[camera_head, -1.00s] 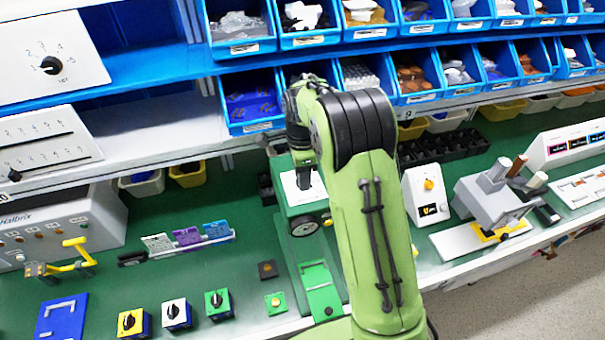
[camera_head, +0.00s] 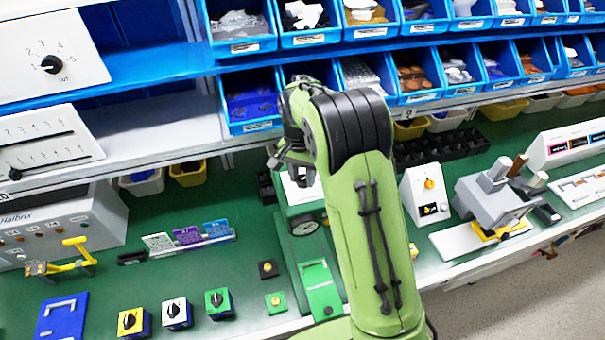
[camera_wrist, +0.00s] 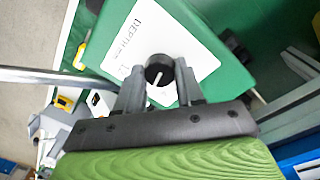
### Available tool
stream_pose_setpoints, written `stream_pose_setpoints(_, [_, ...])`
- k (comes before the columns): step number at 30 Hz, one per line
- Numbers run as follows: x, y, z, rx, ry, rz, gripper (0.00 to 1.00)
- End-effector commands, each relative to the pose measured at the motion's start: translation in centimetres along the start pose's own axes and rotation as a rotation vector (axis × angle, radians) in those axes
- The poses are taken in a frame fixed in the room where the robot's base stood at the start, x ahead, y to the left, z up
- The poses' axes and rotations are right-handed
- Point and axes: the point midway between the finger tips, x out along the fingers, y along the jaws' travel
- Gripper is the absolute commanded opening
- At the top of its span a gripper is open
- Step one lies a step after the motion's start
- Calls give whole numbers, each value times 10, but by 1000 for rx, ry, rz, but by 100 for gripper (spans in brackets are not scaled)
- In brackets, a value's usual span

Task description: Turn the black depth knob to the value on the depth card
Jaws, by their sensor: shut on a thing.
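In the wrist view the black depth knob (camera_wrist: 159,71) with a white pointer line stands on a white panel (camera_wrist: 195,45) lettered DEPTH, on a green housing. My gripper (camera_wrist: 160,84) has one finger on each side of the knob and is shut on it. The panel's scale marks are mostly hidden or too small to read. In the head view my gripper (camera_head: 292,164) is over the green machine's white top panel (camera_head: 302,190), and my arm hides the knob. Several small cards, grey, purple (camera_head: 187,236) and blue, stand in a holder; I cannot read which is the depth card.
Small knob boxes (camera_head: 176,313) line the front left. Blue bins (camera_head: 250,108) hang above and behind my wrist. A white box with an orange button (camera_head: 428,190) stands right of my arm.

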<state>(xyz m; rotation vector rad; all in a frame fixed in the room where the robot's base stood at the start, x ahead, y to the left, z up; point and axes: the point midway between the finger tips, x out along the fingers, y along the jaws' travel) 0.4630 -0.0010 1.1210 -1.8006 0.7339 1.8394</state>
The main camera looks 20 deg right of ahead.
Motion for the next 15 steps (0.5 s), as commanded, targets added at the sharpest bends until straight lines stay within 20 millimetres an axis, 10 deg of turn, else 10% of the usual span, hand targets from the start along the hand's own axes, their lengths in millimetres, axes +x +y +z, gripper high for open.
stream_pose_setpoints(15, [0, 0, 0, -401, 24, -2, 7])
